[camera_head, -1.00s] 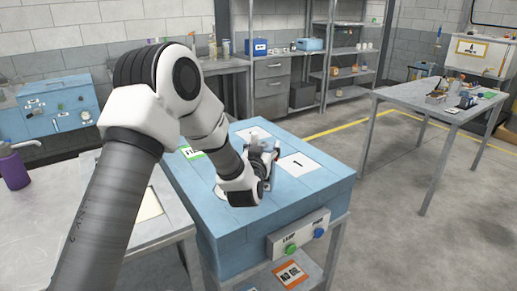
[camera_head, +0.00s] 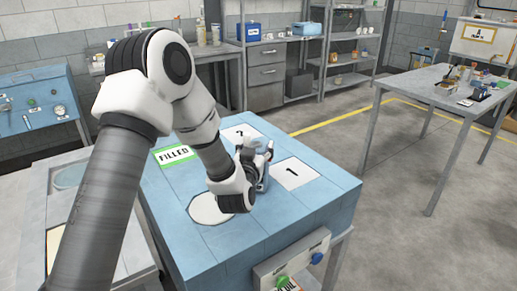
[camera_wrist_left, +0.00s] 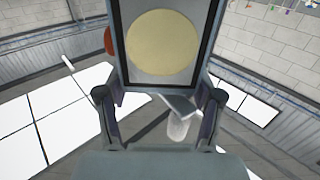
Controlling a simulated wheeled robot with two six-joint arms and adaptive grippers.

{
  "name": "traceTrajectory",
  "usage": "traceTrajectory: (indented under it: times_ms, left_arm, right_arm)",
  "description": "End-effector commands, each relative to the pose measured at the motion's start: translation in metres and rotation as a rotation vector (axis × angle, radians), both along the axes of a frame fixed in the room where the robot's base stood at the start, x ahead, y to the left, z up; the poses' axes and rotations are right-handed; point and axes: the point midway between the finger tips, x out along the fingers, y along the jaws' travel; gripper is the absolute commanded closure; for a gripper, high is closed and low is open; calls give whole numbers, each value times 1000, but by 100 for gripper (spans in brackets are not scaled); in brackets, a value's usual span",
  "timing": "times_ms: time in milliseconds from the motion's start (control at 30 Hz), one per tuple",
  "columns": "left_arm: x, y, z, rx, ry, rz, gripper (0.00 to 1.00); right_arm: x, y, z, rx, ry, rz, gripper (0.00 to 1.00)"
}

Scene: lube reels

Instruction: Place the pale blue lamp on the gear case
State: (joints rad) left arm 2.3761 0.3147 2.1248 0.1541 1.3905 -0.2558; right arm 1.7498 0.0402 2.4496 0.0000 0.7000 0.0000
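My left gripper (camera_head: 262,158) is over the blue box-shaped bench, between the white disc (camera_head: 209,209) and the white label 1 (camera_head: 295,173). A small blue-grey piece shows beside its fingers. In the left wrist view the fingers of my left gripper (camera_wrist_left: 160,103) lie along both sides of a framed thing with a pale yellow round face, which I take to be the lamp (camera_wrist_left: 163,42); its pale blue colour hardly shows. I cannot tell for sure which part is the gear case; the blue bench top (camera_head: 320,205) is the likeliest. My right gripper is out of view.
The bench top also bears a green FILLED label (camera_head: 175,155) and a label 2 (camera_head: 241,133). A button panel (camera_head: 291,262) is on its front. A grey table (camera_head: 425,88) with small items stands at right. Open floor lies between.

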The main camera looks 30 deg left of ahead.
Motion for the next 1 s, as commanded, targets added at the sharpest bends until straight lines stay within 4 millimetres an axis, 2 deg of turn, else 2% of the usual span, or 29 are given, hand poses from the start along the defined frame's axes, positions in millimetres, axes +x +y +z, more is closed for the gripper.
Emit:
traceTrajectory:
  times_ms: [33,100,500,667,867,933,1000]
  left_arm:
    - [0,0,-1,-1,5,0,27]
    - [0,0,-1,-1,5,0,9]
    - [-6,-3,-1,-1,4,-1,9]
    - [-34,-14,-3,-1,6,-2,9]
    - [-83,-34,-3,1,6,-2,9]
    - [-95,-39,6,2,12,-2,9]
    - [-104,-42,4,1,11,-1,9]
  right_arm:
    - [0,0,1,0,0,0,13]
    - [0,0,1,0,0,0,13]
    - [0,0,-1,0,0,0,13]
    - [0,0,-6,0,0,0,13]
    - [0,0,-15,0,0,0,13]
    - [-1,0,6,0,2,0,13]
    - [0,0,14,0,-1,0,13]
